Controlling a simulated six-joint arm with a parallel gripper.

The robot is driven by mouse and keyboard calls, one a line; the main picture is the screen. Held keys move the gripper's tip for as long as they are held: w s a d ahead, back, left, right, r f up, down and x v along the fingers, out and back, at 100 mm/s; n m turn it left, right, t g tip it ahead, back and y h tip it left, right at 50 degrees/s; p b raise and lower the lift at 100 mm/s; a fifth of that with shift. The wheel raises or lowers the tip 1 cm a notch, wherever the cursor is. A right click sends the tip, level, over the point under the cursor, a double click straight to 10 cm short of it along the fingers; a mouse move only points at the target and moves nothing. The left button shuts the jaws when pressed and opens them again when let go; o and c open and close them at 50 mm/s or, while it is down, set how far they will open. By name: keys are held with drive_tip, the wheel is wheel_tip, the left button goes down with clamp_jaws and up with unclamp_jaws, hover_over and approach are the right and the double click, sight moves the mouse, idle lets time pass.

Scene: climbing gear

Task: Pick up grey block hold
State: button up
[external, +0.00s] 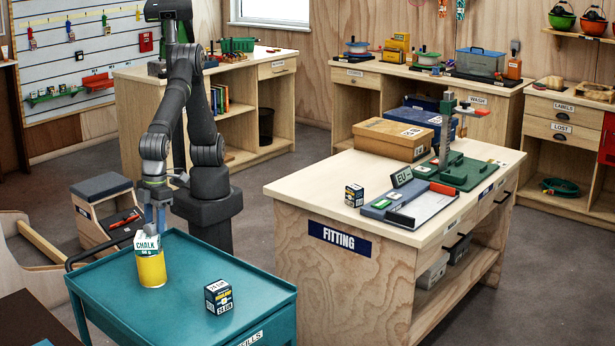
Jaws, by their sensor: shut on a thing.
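My gripper (155,222) points down over the teal cart (185,322), right at the top of a white-and-yellow container marked CHALK (151,270). It is shut on a small grey thing that blends with the fingers and is partly hidden by the white CHALK top. I cannot tell for sure that this is the grey block hold, or whether it touches the container. No other grey block hold can be made out.
A dark printed box (219,296) stands on the cart, right of the container. A grey-topped step unit (100,187) stands behind the cart.

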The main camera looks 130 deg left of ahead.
drive_tip(key=shift+r, duration=0.1)
drive_tip(key=shift+r, duration=0.6)
wheel_tip(320, 180, up, 3)
drive_tip(key=shift+f, duration=0.15)
drive_tip(key=s+d+r, duration=0.1)
drive_tip(key=s+r, duration=0.6)
drive_tip(key=s, duration=0.4)
drive_tip(key=w+f, duration=0.2)
drive_tip(key=w, duration=0.1)
drive_tip(key=w+f, duration=0.2)
drive_tip(key=w, duration=0.2)
drive_tip(key=w+a+f, duration=0.1)
drive_tip(key=w+f, duration=0.2)
drive_tip(key=w, duration=0.1)
drive_tip(key=shift+f, duration=1.95)
drive_tip(key=shift+f, duration=0.1)
drive_tip(key=o, duration=1.1)
drive_tip(key=shift+c, duration=0.2)
